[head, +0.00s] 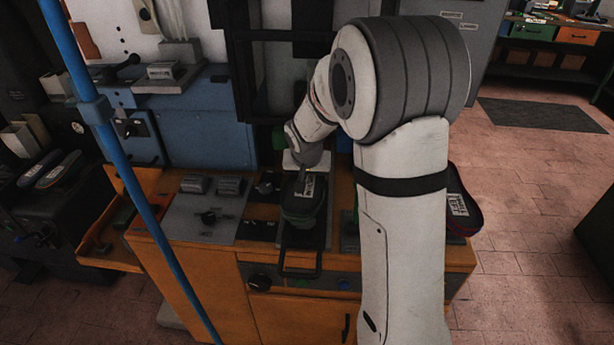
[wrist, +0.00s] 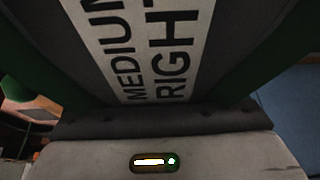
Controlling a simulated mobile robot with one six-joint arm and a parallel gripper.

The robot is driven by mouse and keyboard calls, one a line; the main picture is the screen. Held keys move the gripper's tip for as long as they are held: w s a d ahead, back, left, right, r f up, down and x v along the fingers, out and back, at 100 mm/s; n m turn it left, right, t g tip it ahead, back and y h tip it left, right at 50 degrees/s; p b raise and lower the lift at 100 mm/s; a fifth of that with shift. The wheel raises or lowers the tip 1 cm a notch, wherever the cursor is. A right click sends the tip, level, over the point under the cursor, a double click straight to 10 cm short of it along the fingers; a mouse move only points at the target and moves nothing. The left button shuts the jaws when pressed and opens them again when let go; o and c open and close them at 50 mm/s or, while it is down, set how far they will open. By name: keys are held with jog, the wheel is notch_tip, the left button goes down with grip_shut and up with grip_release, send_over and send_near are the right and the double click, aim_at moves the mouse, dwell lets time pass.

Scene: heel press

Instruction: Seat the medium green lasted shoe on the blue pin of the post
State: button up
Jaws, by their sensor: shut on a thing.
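The medium green lasted shoe (wrist: 225,40) fills most of the wrist view, very close, dark with green sides and a pale label reading MEDIUM RIGHT. In the head view a dark shoe with a pale label (head: 301,200) shows just below my gripper (head: 304,160), over the front of the orange bench; it appears to be the same shoe. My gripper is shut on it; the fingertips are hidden. The grey edge of my gripper crosses the bottom of the wrist view. I cannot make out the post or its blue pin in either view.
The orange bench (head: 205,270) carries a grey control plate (head: 200,218) left of the shoe. Another labelled shoe with a maroon edge (head: 465,212) is at the bench's right end, partly behind my arm. A blue machine (head: 205,125) stands behind. A blue pole (head: 125,165) crosses the left.

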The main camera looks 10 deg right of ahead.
jog(key=shift+f+b, duration=0.4)
jog(key=shift+b, duration=0.2)
jog(key=o, duration=1.3)
jog(key=shift+s, duration=0.1)
jog(key=shift+o, duration=0.2)
jog(key=v, duration=0.7)
jog(key=shift+r+b, duration=0.1)
jog(key=shift+b, duration=0.25)
jog(key=shift+s+r, duration=0.1)
jog(key=shift+r, duration=0.25)
jog(key=shift+s, duration=0.1)
jog(key=s+r+n+g+y, duration=0.1)
jog(key=s+r+n, duration=0.2)
jog(key=s, duration=2.2)
jog(key=shift+s+d, duration=0.3)
jog(key=shift+d, duration=0.05)
